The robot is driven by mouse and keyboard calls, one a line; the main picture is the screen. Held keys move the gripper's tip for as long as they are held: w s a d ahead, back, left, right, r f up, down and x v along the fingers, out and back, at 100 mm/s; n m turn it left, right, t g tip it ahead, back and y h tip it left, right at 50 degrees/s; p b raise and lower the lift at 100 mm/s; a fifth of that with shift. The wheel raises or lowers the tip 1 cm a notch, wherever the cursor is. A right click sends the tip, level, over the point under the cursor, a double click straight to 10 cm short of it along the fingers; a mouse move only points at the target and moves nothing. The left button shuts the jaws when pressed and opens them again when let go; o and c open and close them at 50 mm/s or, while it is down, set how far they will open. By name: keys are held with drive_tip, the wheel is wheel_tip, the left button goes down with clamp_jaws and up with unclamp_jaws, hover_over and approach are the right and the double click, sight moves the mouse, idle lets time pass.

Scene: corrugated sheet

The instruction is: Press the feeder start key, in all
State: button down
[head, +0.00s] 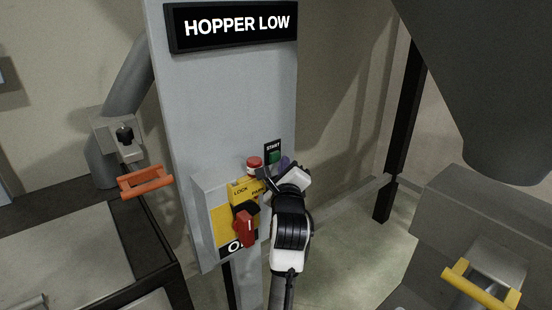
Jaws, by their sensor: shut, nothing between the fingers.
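The green start key (275,157) sits under a small black START label (272,146) on the right of the grey control panel (230,110). My gripper (268,180) is shut and empty, just below and left of the key, in front of the panel's lower box. Whether its fingertips touch anything cannot be told from this view. The gripper and wrist hide part of the box's right side. A sign at the panel's top reads HOPPER LOW (237,25).
A red round button (254,163) is left of the start key. A purple part (285,163) shows to its right. A red rotary handle (244,229) is on a yellow plate below. An orange handle (145,181) is at left, a yellow handle (481,285) at lower right.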

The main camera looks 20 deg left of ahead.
drive_tip(key=shift+a, duration=0.1)
idle(0.3)
drive_tip(key=shift+w+a, duration=0.25)
drive_tip(key=shift+w+a, duration=0.15)
drive_tip(key=shift+a, duration=0.1)
idle(0.6)
drive_tip(key=shift+w+a, duration=0.1)
drive_tip(key=shift+a, duration=0.35)
idle(0.5)
drive_tip(key=shift+s+d+f, duration=0.2)
drive_tip(key=shift+s+d, duration=0.15)
drive_tip(key=shift+s, duration=0.15)
drive_tip(key=shift+d, duration=0.1)
drive_tip(key=shift+s+d+r, duration=0.1)
drive_tip(key=shift+s+d, duration=0.35)
drive_tip(key=shift+d, duration=0.3)
drive_tip(key=shift+s+d+f, duration=0.1)
drive_tip(key=shift+s+d, duration=0.4)
drive_tip(key=shift+d, duration=0.3)
drive_tip(key=shift+s+d+r, duration=0.1)
drive_tip(key=shift+s+d, duration=0.35)
drive_tip(key=shift+d, duration=0.3)
